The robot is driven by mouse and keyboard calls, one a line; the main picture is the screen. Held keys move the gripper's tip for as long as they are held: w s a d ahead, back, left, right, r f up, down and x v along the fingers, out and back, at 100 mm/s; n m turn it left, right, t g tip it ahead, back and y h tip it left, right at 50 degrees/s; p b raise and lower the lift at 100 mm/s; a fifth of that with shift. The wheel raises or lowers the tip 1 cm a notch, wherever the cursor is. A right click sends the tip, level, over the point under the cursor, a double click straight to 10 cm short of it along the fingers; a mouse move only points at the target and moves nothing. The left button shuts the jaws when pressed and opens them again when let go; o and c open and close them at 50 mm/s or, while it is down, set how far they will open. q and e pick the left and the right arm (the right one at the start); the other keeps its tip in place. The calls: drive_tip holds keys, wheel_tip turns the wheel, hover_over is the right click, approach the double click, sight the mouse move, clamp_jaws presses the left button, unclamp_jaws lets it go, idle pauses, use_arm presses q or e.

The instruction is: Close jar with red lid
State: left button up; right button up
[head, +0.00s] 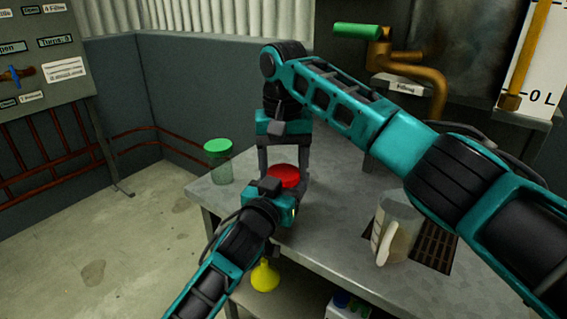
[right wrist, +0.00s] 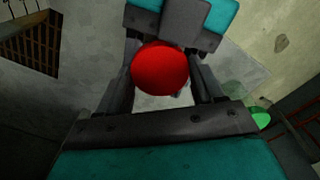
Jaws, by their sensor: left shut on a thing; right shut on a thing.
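The red lid (head: 284,175) is between the two fingers of my right gripper (head: 283,166), which points down from above and is shut on it. In the right wrist view the red lid (right wrist: 160,68) sits between both fingers as a level round disc. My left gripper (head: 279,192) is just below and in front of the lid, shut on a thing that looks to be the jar. The jar body is mostly hidden behind the left gripper. Whether the lid is seated on the jar cannot be told.
A jar with a green lid (head: 218,147) stands at the table's left edge. A clear pitcher (head: 397,228) stands on the right beside a dark grate (head: 435,246). A yellow funnel (head: 265,276) is on the lower shelf. A brass pipe with a green handle (head: 357,31) is behind.

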drive_tip(key=shift+f, duration=0.65)
drive_tip(key=shift+c, duration=0.4)
drive_tip(key=shift+d, duration=0.1)
drive_tip(key=shift+r, duration=0.25)
idle(0.4)
drive_tip(key=shift+f, duration=0.7)
idle(3.2)
drive_tip(key=o, duration=0.7)
drive_tip(key=shift+o, duration=0.2)
drive_tip(key=shift+r, duration=0.1)
wheel_tip(320, 180, up, 4)
drive_tip(key=shift+r, duration=0.1)
drive_tip(key=c, duration=1.1)
